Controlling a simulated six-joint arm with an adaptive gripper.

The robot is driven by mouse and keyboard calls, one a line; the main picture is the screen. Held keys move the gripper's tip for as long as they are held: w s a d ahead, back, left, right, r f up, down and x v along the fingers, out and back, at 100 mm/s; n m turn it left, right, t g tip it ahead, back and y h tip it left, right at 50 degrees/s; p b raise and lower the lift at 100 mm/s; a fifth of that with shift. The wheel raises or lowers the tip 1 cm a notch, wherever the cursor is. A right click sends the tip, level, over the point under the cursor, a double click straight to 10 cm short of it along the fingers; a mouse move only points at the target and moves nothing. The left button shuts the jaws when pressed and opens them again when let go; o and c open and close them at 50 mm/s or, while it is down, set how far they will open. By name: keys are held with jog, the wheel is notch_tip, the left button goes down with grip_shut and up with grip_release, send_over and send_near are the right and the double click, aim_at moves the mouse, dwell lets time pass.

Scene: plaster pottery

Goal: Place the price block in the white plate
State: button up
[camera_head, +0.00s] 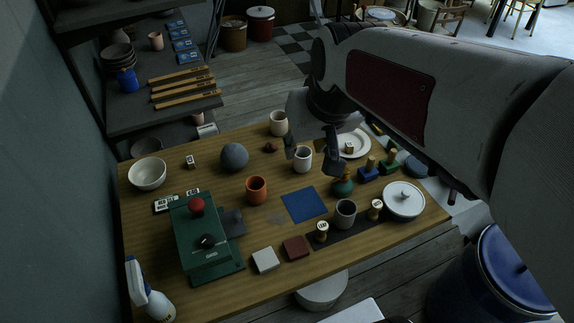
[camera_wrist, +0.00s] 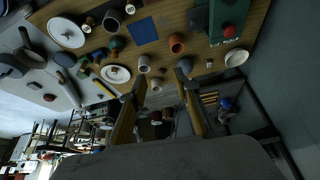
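A small white block with dark print, like a price block (camera_head: 190,162), stands on the table beside the white bowl. A similar small pale block shows in the wrist view (camera_wrist: 209,63). The white plate (camera_head: 361,136) is at the back right of the table. It also shows in the wrist view (camera_wrist: 107,76). A small pale block with dark marks (camera_head: 349,148) sits in the plate; its print is too small to read. My gripper (camera_head: 314,163) is open and empty above the table, left of the plate in the head view. Its spread fingers show in the wrist view (camera_wrist: 157,88).
A white bowl (camera_head: 147,172), grey ball (camera_head: 234,157), orange cup (camera_head: 256,190) and white mug (camera_head: 302,160) stand on the table. A green press (camera_head: 207,240) is at the front left. A lidded white pot (camera_head: 403,200) and stamps crowd the right. The blue mat (camera_head: 304,205) is bare.

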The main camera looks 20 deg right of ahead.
jog(key=s+a, duration=0.2)
jog(key=s, duration=0.4)
jog(key=s+a+f+n, duration=0.1)
jog(key=s+a, duration=0.2)
jog(key=s, duration=0.4)
jog(key=shift+s+a+f+y, duration=0.2)
jog(key=shift+a+y, duration=0.05)
jog(key=shift+y, duration=0.05)
